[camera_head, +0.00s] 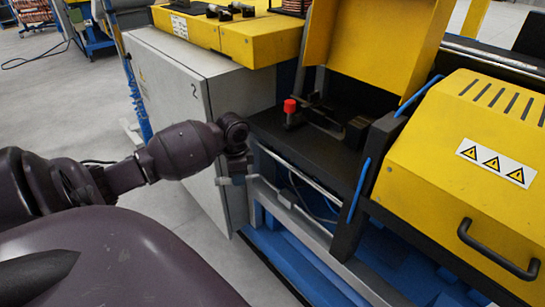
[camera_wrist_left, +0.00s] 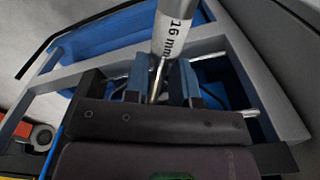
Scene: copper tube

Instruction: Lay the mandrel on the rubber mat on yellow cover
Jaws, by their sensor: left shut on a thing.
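My left gripper (camera_head: 236,180) hangs beside the machine's front edge, right of the grey cabinet. In the left wrist view its blue-padded fingers (camera_wrist_left: 158,82) are shut on the mandrel (camera_wrist_left: 174,36), a silver round bar marked "16 mm". The mandrel points away from the gripper, past the top of that view. I cannot clearly pick it out from the machine's rails in the head view. The yellow cover (camera_head: 262,48) is at the upper left, above the cabinet. Several dark cylindrical pieces lie on its dark top area, which looks like the rubber mat (camera_head: 203,9). My right gripper is not in view.
The grey cabinet (camera_head: 215,85) stands under the yellow cover. A red knob (camera_head: 290,106) rises from the black machine bed. A raised yellow guard (camera_head: 375,45) and a yellow housing with a black handle (camera_head: 498,252) stand to the right.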

